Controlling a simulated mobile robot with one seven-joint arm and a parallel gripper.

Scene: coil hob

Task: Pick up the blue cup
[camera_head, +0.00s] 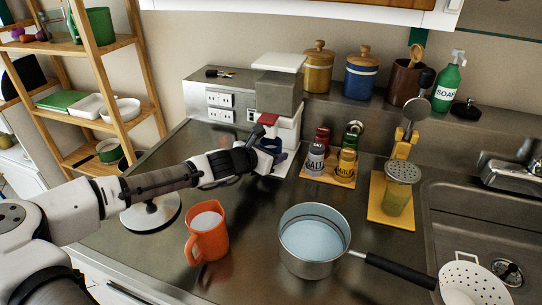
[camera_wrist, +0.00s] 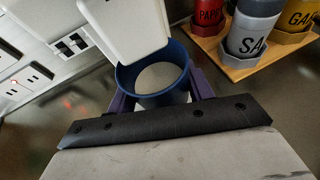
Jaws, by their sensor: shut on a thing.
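The blue cup (camera_wrist: 153,79) is upright between the two purple fingers of my gripper (camera_wrist: 160,98) in the wrist view. The fingers are closed against opposite sides of it. Its near side is partly hidden behind the black edge of my gripper, and its inside looks pale. In the head view the cup (camera_head: 270,145) shows as a small blue patch in front of the white and grey machine (camera_head: 277,97), with my gripper (camera_head: 272,158) around it. I cannot tell whether the cup touches the surface under it.
The machine's white part (camera_wrist: 125,30) is close over the cup's far rim. A wooden spice tray (camera_head: 328,175) with several jars stands right of the gripper. An orange jug (camera_head: 207,238) and a saucepan (camera_head: 314,243) stand in front. Wall sockets (camera_head: 220,100) are behind left.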

